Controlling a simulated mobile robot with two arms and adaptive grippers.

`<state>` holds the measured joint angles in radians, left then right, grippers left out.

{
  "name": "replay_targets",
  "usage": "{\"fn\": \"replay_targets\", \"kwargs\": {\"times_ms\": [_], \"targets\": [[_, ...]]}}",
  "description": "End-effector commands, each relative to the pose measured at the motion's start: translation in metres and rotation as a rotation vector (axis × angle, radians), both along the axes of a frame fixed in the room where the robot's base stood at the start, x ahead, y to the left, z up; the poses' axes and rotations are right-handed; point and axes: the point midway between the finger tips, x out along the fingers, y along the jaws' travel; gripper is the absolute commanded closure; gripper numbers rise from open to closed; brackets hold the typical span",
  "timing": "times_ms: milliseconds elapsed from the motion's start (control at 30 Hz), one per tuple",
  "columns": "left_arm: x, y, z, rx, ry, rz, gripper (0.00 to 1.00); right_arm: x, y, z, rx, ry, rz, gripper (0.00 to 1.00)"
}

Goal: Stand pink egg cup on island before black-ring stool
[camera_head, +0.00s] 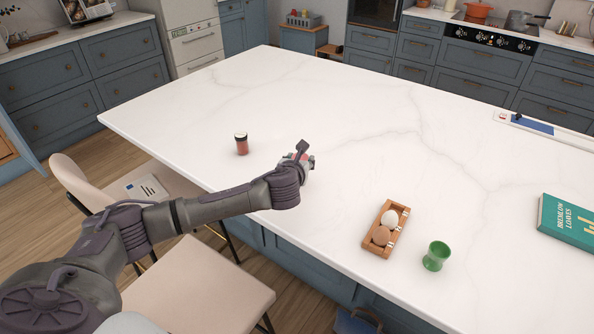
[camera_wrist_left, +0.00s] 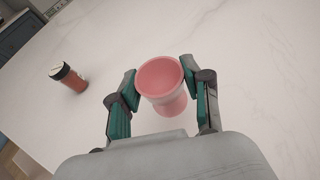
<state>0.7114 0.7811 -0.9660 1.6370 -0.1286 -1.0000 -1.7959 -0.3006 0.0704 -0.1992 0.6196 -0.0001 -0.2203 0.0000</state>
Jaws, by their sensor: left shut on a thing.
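The pink egg cup (camera_wrist_left: 168,104) is upright between the fingers of my left gripper (camera_wrist_left: 160,76) in the left wrist view. The gripper is shut on it, one finger on each side. In the head view my left gripper (camera_head: 303,160) is over the white island (camera_head: 330,110), near its front left edge, and mostly hides the cup. I cannot tell whether the cup's foot touches the island top. Two beige stools (camera_head: 196,288) (camera_head: 92,180) stand along the near side, partly behind my arm; I cannot make out a black ring on either. My right gripper is not in view.
A red jar with a dark lid (camera_head: 241,144) stands left of my gripper. A wooden egg box (camera_head: 371,246), a green egg cup (camera_head: 436,256) and a teal book (camera_head: 570,222) are to the right.

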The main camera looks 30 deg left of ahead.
Motion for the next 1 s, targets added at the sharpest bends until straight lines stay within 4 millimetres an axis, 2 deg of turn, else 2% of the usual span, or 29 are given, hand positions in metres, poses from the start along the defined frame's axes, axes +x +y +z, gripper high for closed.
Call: {"fn": "replay_targets", "kwargs": {"times_ms": [167, 400, 833, 867, 1000], "targets": [[-0.001, 0.008, -0.010, -0.002, 0.001, -0.001, 0.89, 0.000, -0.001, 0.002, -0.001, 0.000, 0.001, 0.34], [-0.001, 0.008, -0.042, -0.001, 0.001, 0.000, 0.89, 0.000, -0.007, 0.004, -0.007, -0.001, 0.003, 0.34], [-0.001, 0.008, -0.049, -0.001, -0.001, -0.001, 0.89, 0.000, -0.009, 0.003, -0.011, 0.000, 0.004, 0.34], [-0.001, 0.008, -0.049, 0.000, 0.000, -0.001, 0.48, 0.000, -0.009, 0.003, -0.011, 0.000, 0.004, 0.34], [-0.001, 0.008, -0.049, 0.000, 0.000, -0.001, 0.26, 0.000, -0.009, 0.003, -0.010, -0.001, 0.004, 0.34]]}}
